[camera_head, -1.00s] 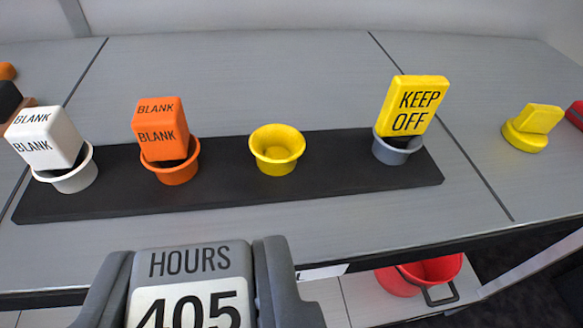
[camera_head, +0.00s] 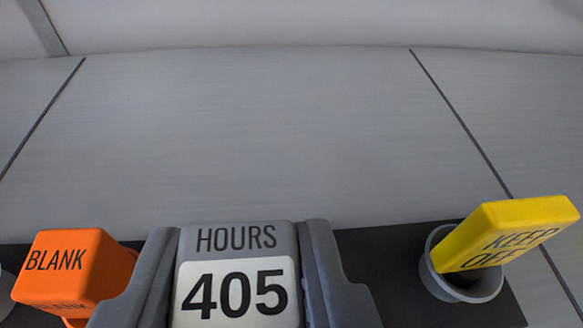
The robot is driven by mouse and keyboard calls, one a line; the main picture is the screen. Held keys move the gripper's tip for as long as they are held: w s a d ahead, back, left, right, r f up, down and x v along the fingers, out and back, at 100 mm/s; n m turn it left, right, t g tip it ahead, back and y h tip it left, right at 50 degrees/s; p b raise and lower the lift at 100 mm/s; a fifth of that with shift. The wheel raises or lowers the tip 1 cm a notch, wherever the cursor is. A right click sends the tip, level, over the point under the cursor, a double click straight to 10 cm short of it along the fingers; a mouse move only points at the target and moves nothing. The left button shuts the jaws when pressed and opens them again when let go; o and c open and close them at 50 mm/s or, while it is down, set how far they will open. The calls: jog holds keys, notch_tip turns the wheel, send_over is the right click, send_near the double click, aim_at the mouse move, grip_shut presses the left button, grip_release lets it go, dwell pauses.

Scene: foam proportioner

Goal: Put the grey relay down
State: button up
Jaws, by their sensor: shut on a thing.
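My gripper (camera_head: 236,270) is shut on the grey relay (camera_head: 232,240), with one finger on each side of it. The relay's face reads HOURS 405, the number on a white panel. It is held in front of the black strip (camera_head: 390,262), at the bottom middle of the view. The yellow cup seen earlier on the strip is hidden behind the relay and gripper. I cannot tell whether the relay touches anything below.
An orange BLANK block (camera_head: 68,268) stands to the left. A yellow KEEP OFF block (camera_head: 515,232) leans in a grey cup (camera_head: 468,290) to the right. The grey tabletop (camera_head: 250,140) behind is clear.

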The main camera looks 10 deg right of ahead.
aim_at(269, 272)
jog(key=shift+w+d+f, duration=0.1)
jog(key=shift+w+d, duration=0.1)
jog(key=shift+w, duration=0.4)
jog(key=shift+w+d+f, duration=0.1)
jog(key=shift+w+d, duration=0.05)
jog(key=shift+w, duration=0.45)
jog(key=shift+w+f, duration=0.15)
jog(key=shift+f, duration=0.05)
jog(key=shift+f+b, duration=0.75)
jog(key=shift+f, duration=0.75)
jog(key=o, duration=1)
jog(key=shift+c, duration=0.2)
jog(key=p+v, duration=0.1)
jog(key=v, duration=1.1)
jog(key=shift+p, duration=0.35)
jog(key=shift+r, duration=0.15)
